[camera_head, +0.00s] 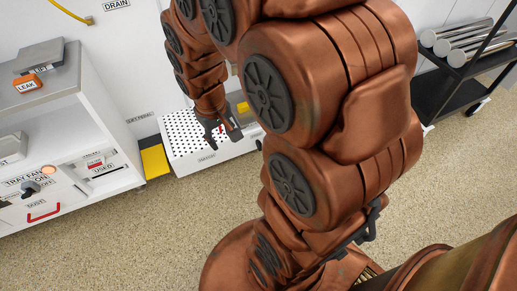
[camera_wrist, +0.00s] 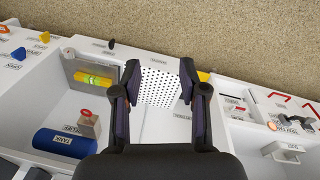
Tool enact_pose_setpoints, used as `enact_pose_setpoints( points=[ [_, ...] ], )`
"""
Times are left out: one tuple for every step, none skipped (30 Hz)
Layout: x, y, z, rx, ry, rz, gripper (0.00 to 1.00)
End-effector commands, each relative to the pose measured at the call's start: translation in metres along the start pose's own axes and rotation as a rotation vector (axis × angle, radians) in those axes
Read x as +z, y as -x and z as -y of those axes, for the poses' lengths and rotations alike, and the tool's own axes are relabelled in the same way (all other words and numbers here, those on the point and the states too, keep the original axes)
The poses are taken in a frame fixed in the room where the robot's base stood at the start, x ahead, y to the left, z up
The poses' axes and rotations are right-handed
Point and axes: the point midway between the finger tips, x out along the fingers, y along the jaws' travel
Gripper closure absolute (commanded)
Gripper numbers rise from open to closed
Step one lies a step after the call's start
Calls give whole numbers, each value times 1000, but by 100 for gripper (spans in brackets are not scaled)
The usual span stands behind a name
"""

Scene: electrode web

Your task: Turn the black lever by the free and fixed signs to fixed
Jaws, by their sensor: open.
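My gripper (camera_head: 222,134) hangs over the white perforated tray in the head view. In the wrist view its two dark fingers are apart and nothing is between them (camera_wrist: 159,68). I cannot make out free or fixed signs in either view. A small black knob or lever (camera_wrist: 111,43) stands on the white edge beyond the left finger in the wrist view, but the label by it is too small to read. The gripper is not touching it. Whether it is the task's lever I cannot tell.
The perforated tray (camera_head: 186,134) stands on the floor by the wall. A white cabinet (camera_head: 105,105) at left bears a tray fan knob (camera_head: 31,188) and a red handle (camera_head: 43,212). A blue tank (camera_wrist: 64,143) lies in the wrist view. A black rack (camera_head: 452,90) stands at right.

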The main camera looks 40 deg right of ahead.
Motion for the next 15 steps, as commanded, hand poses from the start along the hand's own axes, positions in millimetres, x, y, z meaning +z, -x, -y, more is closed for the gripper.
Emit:
enact_pose_setpoints(
  points=[
    [-16,-20,-9,7,-8,-19,57],
    [-27,-27,-14,13,-9,-39,57],
    [-40,-37,-21,20,-12,-61,57],
    [-50,-45,-27,25,-14,-80,57],
    [-59,-53,-32,30,-15,-96,57],
    [-71,-63,-40,37,-17,-119,57],
    [-80,-71,-45,42,-18,-138,57],
    [-88,-80,-51,46,-20,-151,57],
    [-99,-92,-58,51,-21,-173,57],
    [-108,-99,-64,56,-21,-192,57],
    [-116,-108,-70,60,-23,-207,57],
    [-127,-120,-78,65,-23,-231,57],
    [-134,-128,-84,69,-24,-249,57],
    [-142,-136,-90,73,-24,-266,57],
    [-152,-148,-98,78,-25,-290,57]
  ],
)
